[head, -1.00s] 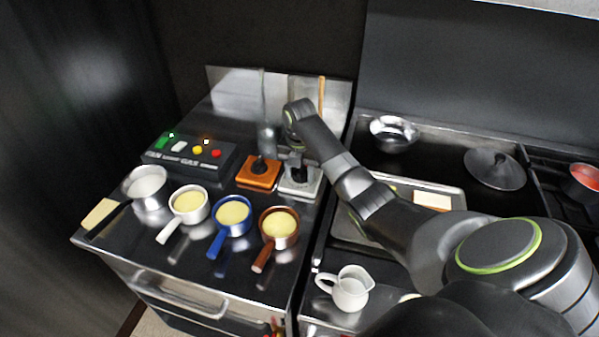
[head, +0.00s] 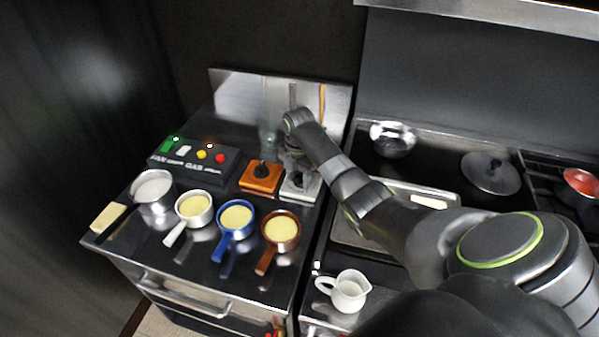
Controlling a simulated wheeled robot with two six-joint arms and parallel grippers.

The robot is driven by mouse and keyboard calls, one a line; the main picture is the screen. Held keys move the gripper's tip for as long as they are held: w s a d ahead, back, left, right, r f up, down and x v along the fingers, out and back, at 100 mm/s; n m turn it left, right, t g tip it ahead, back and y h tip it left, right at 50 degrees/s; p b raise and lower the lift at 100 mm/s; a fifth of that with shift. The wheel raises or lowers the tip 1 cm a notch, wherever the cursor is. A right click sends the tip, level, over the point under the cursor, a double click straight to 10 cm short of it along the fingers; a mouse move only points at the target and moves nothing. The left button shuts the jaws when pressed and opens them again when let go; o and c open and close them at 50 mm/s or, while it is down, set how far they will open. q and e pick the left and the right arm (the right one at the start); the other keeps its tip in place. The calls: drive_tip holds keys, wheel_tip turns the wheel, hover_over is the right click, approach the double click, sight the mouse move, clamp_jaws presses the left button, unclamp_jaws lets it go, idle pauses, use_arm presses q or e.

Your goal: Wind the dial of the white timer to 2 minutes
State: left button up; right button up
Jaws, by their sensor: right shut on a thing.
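The white timer (head: 289,193) stands on the steel counter, right of the orange timer (head: 261,178), which has a black dial on top. My right gripper (head: 299,178) points down over the white timer and is shut on its dial. The dial is mostly hidden by the gripper, and its reading cannot be made out. My left gripper is not in view.
Several pans stand in front of the timers, among them a blue-handled pan (head: 236,218) and a brown-handled pan (head: 281,229). A button box (head: 193,160) is at the left. A white jug (head: 349,291) and a tray (head: 349,234) are at the right.

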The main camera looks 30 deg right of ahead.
drive_tip(key=shift+w+r+m+p, duration=0.15)
drive_tip(key=shift+m+p, duration=0.45)
drive_tip(key=shift+m, duration=0.6)
drive_tip(key=o, duration=1)
drive_tip(key=shift+c, duration=0.2)
wheel_tip(320, 180, up, 11)
drive_tip(key=b, duration=0.3)
wheel_tip(320, 180, up, 4)
drive_tip(key=p, duration=0.4)
hover_over(298, 175)
drive_tip(key=shift+r+p, duration=1.1)
drive_tip(key=shift+c, duration=0.2)
